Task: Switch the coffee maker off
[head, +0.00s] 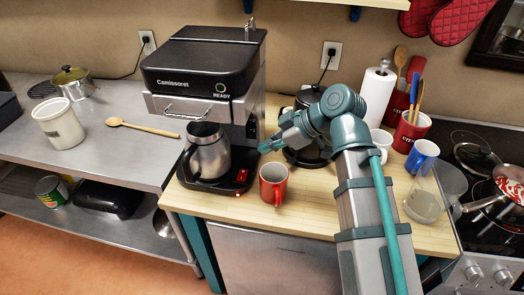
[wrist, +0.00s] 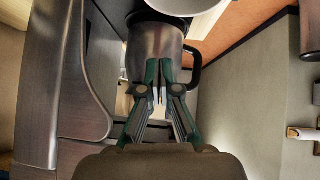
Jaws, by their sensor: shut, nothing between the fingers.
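The black and steel coffee maker (head: 200,68) stands at the left of the wooden counter, with a green-ringed round indicator (head: 220,88) marked READY. Its steel carafe (head: 208,152) sits on the base and also shows beyond my fingers in the wrist view (wrist: 146,45). A red switch-like part (head: 243,174) is on the base's right side, with a small red light (head: 238,195) lower down. My gripper (head: 262,148) is shut and empty, just right of the machine, above the base. In the wrist view the fingertips (wrist: 161,75) are together; the switch cannot be made out there.
A red mug (head: 273,185) stands close to the base on the right, below my gripper. A dark appliance (head: 306,150) is behind my arm. A paper towel roll (head: 376,95), utensil crocks and a blue mug (head: 422,157) stand to the right. The stove (head: 485,240) is far right.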

